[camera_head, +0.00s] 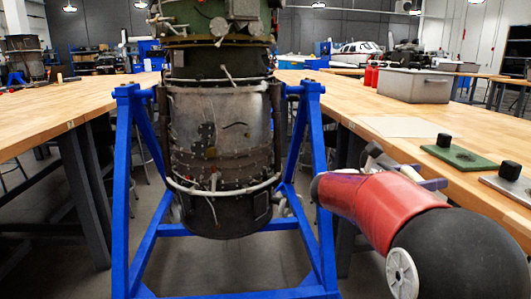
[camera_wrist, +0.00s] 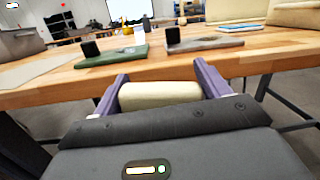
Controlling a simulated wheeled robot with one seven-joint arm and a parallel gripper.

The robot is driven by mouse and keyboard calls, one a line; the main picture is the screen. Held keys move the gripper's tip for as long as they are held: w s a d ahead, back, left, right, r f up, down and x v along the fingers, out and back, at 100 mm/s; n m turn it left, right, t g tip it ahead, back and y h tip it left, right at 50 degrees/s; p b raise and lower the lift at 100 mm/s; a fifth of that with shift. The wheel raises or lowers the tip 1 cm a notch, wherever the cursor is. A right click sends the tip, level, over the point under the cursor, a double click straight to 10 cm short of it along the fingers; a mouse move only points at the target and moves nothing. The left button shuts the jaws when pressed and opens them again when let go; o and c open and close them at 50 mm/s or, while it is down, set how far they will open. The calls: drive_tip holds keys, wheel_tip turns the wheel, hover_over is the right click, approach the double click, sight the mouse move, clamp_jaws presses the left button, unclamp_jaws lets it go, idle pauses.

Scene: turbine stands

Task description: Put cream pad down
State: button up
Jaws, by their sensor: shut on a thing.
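My gripper (camera_wrist: 160,82) is shut on the cream pad (camera_wrist: 162,94), a thick pale block held crosswise between its two purple fingers. In the wrist view the pad appears just in front of the wooden table's front edge (camera_wrist: 62,99). In the head view my gripper (camera_head: 408,174) is at the near edge of the right-hand wooden table (camera_head: 375,107), and the pad is mostly hidden by my arm.
A green plate (camera_wrist: 118,58) and a grey plate (camera_wrist: 203,44), each with a black block, lie on the table. A flat beige sheet (camera_head: 400,126) lies left of them. A grey bin (camera_head: 415,86) is farther back. A blue turbine stand (camera_head: 123,190) is at left.

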drive_tip(key=w+a+f+n+t, duration=0.1)
drive_tip(key=w+a+f+t, duration=0.15)
drive_tip(key=f, duration=0.45)
drive_tip(key=w+a+f+n+t, duration=0.1)
drive_tip(key=w+a+f, duration=0.3)
drive_tip(key=f, duration=0.3)
drive_tip(key=s+a+f+n+t+y, duration=0.1)
drive_tip(key=a+f, duration=0.3)
drive_tip(key=f, duration=0.5)
drive_tip(key=s+a+f+n+t+y, duration=0.1)
drive_tip(key=a+f+t, duration=0.3)
drive_tip(key=f, duration=0.6)
drive_tip(key=s+a+f+n+t+y, duration=0.2)
drive_tip(key=a+f, duration=0.3)
drive_tip(key=f, duration=0.5)
drive_tip(key=shift+a+f+n+t, duration=0.2)
drive_tip(key=shift+n+t, duration=0.25)
drive_tip(key=shift+n, duration=0.35)
drive_tip(key=shift+s+d, duration=0.1)
